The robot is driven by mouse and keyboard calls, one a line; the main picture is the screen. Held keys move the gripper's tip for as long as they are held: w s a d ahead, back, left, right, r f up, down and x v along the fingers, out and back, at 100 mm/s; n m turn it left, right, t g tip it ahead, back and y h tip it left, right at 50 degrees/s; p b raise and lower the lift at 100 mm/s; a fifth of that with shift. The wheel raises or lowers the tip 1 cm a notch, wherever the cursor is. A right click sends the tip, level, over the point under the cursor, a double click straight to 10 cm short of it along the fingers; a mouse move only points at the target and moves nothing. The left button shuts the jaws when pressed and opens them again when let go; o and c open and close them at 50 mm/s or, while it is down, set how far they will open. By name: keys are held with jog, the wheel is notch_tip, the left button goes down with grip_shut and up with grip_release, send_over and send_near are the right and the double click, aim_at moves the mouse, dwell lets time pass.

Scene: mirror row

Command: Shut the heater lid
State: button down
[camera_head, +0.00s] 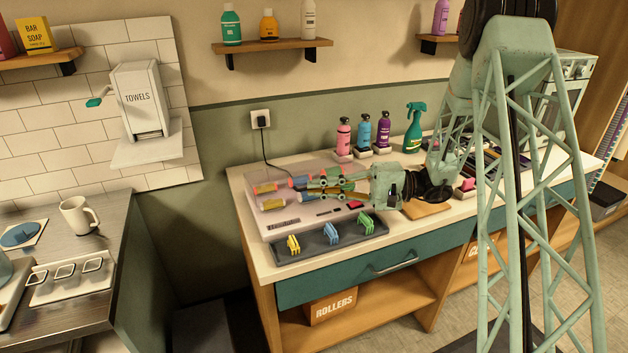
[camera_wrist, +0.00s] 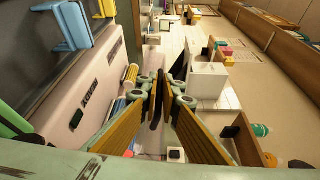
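The heater (camera_head: 283,222) is a pale pinkish box on the counter, with colored rollers (camera_head: 268,187) in its top. A pale, see-through lid seems to be at its back, but its edges and angle are hard to make out. My gripper (camera_head: 318,184) reaches in from the right, over the heater's right part, and hides some rollers. In the wrist view, the heater (camera_wrist: 93,90) is at left, with a few rollers beside my gripper (camera_wrist: 165,88). The fingers converge toward their tips. Their gap is unclear, and I see no clear hold on the lid.
A dark tray (camera_head: 320,240) with several colored clips lies in front of the heater. Bottles (camera_head: 364,130) and a green spray bottle (camera_head: 414,128) stand behind, to the right. A cord runs from the wall outlet (camera_head: 260,119) down to the heater. A wooden board (camera_head: 428,208) lies right.

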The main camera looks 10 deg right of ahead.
jog(key=shift+w+f, duration=0.1)
jog(key=shift+f, duration=0.15)
jog(key=c, duration=3.1)
grip_release()
jog(key=shift+w, duration=0.1)
jog(key=shift+c, duration=0.2)
jog(key=v, duration=1.2)
jog(key=shift+r, duration=0.1)
jog(key=shift+c, duration=0.5)
